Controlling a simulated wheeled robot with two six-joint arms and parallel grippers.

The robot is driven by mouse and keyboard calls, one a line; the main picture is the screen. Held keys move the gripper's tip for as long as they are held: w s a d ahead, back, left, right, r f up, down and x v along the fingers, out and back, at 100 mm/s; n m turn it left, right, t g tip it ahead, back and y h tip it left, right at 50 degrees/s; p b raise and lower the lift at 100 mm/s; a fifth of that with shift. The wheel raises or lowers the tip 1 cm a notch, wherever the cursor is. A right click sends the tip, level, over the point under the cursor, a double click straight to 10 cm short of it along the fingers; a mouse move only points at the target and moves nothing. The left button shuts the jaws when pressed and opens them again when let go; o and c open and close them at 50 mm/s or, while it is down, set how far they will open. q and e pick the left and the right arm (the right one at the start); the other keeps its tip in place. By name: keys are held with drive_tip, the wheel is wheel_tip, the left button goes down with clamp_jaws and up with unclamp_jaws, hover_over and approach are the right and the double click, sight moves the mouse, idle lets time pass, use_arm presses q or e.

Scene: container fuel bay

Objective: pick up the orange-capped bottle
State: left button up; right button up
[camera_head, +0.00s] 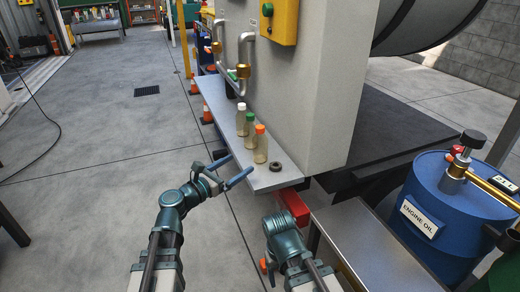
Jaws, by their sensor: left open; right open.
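The orange-capped bottle (260,149) stands upright on a narrow grey shelf (272,182) along the side of a large grey machine. Its body is clear and yellowish. It is the nearest in a row, with a green-capped bottle (249,130) and a white-capped bottle (241,120) behind it. My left gripper (240,165) is open and empty, to the left of and nearer than the orange-capped bottle, apart from it, by the shelf's left edge.
A red object (292,207) is below the shelf's near end. A blue engine oil drum (449,222) stands at right beside a grey metal surface (372,254). The floor at left is mostly clear.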

sight(255, 153)
use_arm(q)
drive_tip(key=x, duration=0.6)
drive_tip(key=shift+w+d, duration=0.15)
drive_tip(key=shift+w, duration=0.1)
drive_tip(key=x, duration=0.5)
drive_tip(key=shift+d, duration=0.15)
drive_tip(key=shift+r, duration=0.1)
drive_tip(key=shift+c, duration=0.2)
clamp_jaws()
